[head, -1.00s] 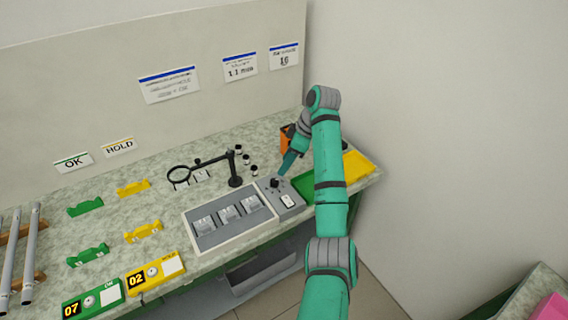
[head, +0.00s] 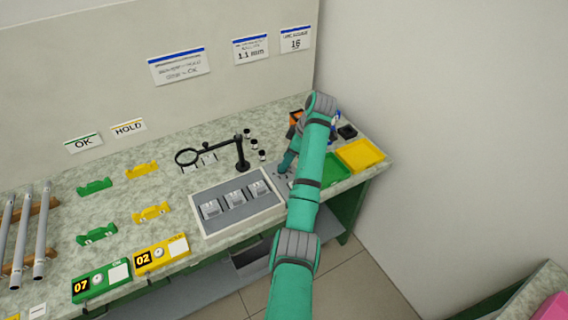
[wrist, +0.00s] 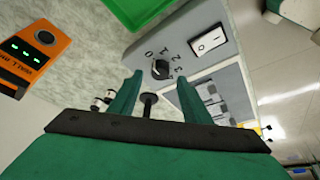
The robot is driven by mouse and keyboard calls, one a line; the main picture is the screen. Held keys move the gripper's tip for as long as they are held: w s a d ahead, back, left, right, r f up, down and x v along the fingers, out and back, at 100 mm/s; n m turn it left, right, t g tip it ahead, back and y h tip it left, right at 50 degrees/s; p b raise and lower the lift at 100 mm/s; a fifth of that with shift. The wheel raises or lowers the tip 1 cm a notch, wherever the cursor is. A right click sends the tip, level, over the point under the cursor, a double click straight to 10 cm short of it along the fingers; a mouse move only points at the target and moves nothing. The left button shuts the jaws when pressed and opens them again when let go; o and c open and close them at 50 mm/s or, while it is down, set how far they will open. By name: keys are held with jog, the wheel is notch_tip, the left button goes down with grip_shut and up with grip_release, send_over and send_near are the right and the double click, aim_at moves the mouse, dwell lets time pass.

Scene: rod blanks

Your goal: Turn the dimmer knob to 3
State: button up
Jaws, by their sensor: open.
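The black dimmer knob (wrist: 160,69) sits on a grey control box (wrist: 208,42) in the wrist view. Printed digits, 0, 1, 2 and 3 among them, curve around it. The knob's pointer direction is too small to tell surely. My gripper (wrist: 160,80) is open, with one green finger on each side just short of the knob; I cannot tell whether either touches it. In the head view my gripper (head: 286,165) is at the box, and my arm hides the knob and most of the box.
A white rocker switch (wrist: 208,40) is beside the knob. A green tray (head: 334,168) and a yellow tray (head: 360,154) lie right of my arm. A magnifier (head: 189,157) on a black stand (head: 242,155) and a grey panel (head: 236,204) are to the left. An orange device (wrist: 38,55) stands nearby.

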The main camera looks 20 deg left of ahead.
jog(key=shift+x, duration=1.35)
jog(key=c, duration=1)
